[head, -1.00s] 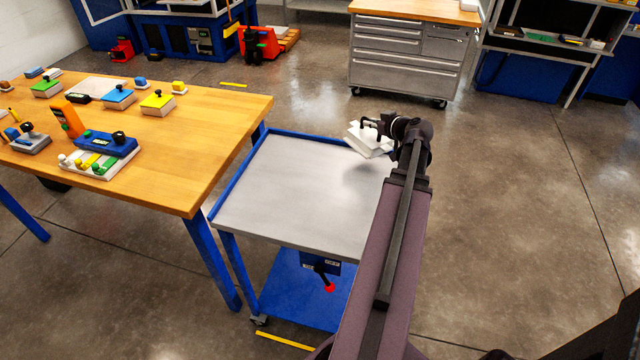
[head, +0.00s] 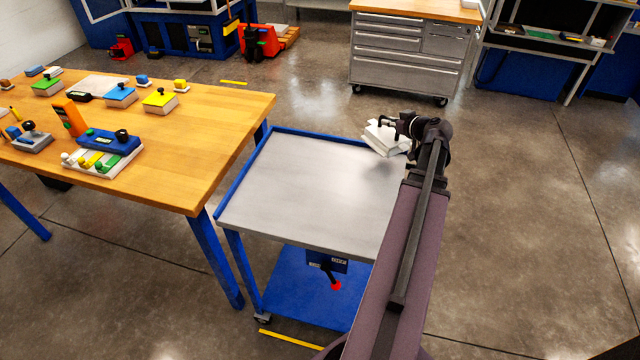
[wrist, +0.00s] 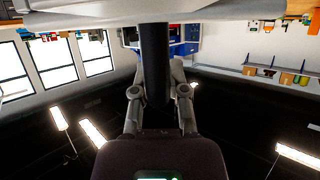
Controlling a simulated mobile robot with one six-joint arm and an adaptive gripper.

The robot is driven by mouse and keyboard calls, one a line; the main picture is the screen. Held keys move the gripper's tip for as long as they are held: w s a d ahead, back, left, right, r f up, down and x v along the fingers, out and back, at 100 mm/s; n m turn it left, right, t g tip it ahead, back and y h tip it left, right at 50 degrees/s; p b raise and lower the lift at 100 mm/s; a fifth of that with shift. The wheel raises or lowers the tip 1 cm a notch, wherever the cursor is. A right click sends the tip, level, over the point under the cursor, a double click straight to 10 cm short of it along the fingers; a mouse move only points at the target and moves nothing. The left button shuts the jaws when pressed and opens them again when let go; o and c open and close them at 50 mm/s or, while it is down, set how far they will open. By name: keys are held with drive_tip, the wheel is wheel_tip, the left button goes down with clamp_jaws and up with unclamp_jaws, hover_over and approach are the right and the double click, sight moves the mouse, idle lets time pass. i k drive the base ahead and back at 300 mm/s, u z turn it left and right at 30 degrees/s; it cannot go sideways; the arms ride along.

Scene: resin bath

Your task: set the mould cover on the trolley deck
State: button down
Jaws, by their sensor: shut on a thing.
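The mould cover (head: 384,138) is a white block with a dark handle on top. My gripper (head: 390,122) is shut on that handle and holds the cover slightly tilted, by the far right corner of the trolley deck (head: 300,190). A soft shadow lies on the deck below the cover, which looks a little above it. The deck is a bare grey plate with a blue rim along its left and far edges. In the wrist view, a dark upright bar (wrist: 153,65) stands between my gripper's fingers, below a pale surface at the top. My arm hides the deck's right edge.
A wooden table (head: 225,115) with coloured blocks and tools stands left of the trolley, very close to it. A grey drawer cabinet (head: 405,60) stands behind. The trolley's blue lower shelf (head: 310,290) is below the deck. Open floor lies to the right.

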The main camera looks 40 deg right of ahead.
sight(314, 197)
drive_tip(key=z, duration=0.15)
drive_tip(key=k, duration=0.9)
drive_tip(key=u, duration=0.55)
